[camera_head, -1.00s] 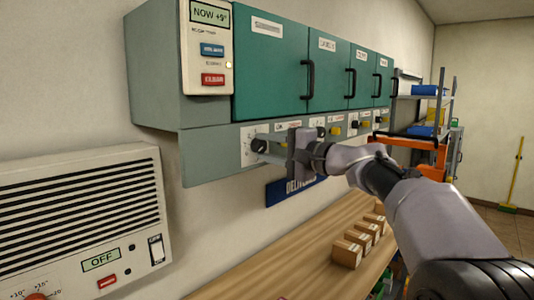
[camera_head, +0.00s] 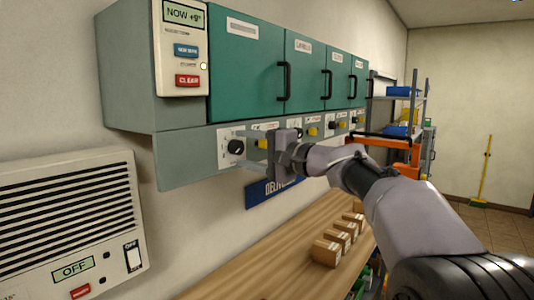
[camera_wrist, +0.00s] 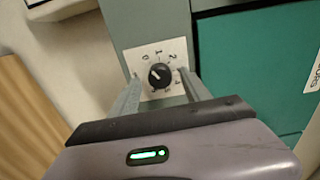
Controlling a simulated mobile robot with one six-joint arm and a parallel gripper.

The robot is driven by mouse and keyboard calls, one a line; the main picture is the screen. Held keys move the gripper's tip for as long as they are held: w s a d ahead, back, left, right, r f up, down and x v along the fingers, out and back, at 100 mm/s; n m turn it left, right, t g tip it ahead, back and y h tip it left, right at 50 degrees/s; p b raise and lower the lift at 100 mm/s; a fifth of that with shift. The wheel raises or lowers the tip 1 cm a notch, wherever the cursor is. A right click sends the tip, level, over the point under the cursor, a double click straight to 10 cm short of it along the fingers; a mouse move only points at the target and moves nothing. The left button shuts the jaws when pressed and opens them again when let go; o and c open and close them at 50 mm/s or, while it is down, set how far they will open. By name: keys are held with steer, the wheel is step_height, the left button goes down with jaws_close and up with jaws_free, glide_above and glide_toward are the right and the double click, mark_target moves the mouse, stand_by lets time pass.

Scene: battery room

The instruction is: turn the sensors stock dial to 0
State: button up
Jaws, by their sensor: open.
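The dial (camera_head: 236,147) is a black round knob on a white plate at the left end of the grey strip under the teal cabinets. In the wrist view the dial (camera_wrist: 159,75) shows close up, with digits around it and a white mark on the knob pointing to the upper left, roughly toward the 0. A partly cut-off label ending in "SORS" (camera_wrist: 313,72) is on the teal door beside it. My gripper (camera_head: 247,150) is open in front of the plate. In the wrist view its fingers stand either side of the knob; contact cannot be told.
More dials and yellow knobs (camera_head: 312,132) run along the strip to the right. A control panel (camera_head: 181,50) with a red button is above left. A vented heater unit (camera_head: 65,225) is lower left. Small boxes (camera_head: 335,245) stand on the wooden bench (camera_head: 255,270) below.

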steer(key=v, duration=1.6)
steer(key=shift+s+d, duration=0.2)
